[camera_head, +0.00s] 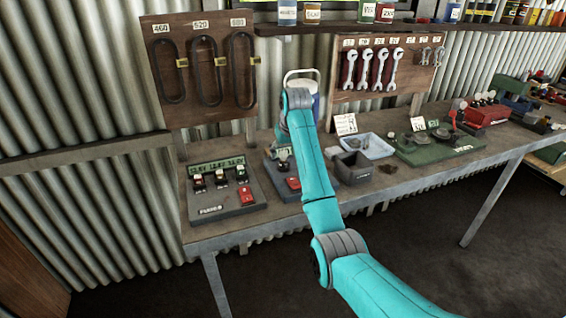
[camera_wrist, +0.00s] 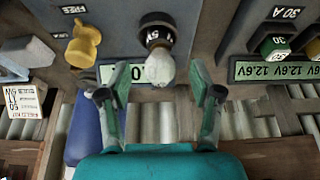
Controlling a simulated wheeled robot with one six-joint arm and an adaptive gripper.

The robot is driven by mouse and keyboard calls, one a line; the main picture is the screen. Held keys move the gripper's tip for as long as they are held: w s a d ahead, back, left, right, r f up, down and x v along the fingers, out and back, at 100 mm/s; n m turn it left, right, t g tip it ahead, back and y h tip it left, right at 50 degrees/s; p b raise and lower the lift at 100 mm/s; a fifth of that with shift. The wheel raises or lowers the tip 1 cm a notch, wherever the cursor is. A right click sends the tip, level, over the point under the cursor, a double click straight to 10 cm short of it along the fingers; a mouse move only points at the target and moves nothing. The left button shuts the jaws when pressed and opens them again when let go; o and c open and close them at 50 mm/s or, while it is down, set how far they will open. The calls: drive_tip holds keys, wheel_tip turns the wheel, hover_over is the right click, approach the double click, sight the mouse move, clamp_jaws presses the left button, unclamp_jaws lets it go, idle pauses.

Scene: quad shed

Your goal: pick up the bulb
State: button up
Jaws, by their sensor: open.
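The bulb (camera_wrist: 160,68) is pale, rounded and frosted. It sits in a black socket (camera_wrist: 158,32) on a grey panel (camera_wrist: 115,15) in the wrist view. My gripper (camera_wrist: 158,94) is open, with one finger on each side below the bulb in the picture. In the head view my arm covers much of the small grey device (camera_head: 290,187) on the bench, and I cannot make out the bulb there.
A green label plate (camera_wrist: 138,73) lies behind the bulb, and a yellow knob-like part (camera_wrist: 84,46) is to its left.

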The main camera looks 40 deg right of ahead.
drive_tip(key=shift+x, duration=1.15)
clamp_jaws()
drive_tip(key=shift+r, duration=0.1)
